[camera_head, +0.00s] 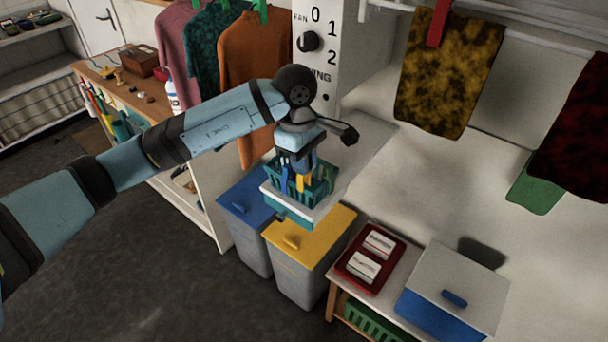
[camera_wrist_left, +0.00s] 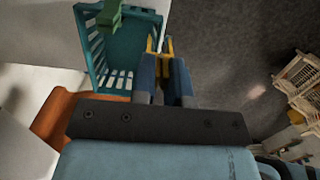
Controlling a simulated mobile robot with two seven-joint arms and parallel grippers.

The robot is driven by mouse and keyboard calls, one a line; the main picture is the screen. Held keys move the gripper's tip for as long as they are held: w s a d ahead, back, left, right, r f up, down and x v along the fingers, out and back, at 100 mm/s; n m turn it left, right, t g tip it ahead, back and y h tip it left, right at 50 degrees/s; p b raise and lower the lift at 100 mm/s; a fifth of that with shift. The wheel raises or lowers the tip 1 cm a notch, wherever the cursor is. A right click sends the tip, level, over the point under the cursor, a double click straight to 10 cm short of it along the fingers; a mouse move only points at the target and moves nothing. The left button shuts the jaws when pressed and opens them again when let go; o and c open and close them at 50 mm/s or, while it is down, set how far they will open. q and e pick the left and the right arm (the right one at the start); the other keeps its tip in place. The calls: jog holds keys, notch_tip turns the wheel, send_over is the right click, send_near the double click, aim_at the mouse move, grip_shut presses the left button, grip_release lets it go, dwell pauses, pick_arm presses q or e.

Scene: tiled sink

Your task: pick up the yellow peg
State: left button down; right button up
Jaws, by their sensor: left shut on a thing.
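My left gripper (camera_head: 300,168) points down at the teal basket (camera_head: 278,178) and is shut on the yellow peg (camera_head: 303,183). In the left wrist view, the two blue fingers of the gripper (camera_wrist_left: 165,62) have the yellow peg (camera_wrist_left: 167,46) between them. The peg's prongs stick out past the fingertips, beside the wall of the teal basket (camera_wrist_left: 98,50). I cannot tell whether the peg touches the basket. My right gripper is in neither view.
A green peg (camera_wrist_left: 110,14) shows at the basket in the left wrist view. The basket stands on a white ledge (camera_head: 350,165). Below are a blue-lidded bin (camera_head: 243,207) and a yellow-lidded bin (camera_head: 310,238). Sweaters (camera_head: 245,65) hang behind my left arm.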

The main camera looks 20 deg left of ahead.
pick_arm(q)
notch_tip(320, 180, up, 16)
jog(key=b, duration=0.2)
jog(key=shift+f, duration=0.1)
dwell(0.8)
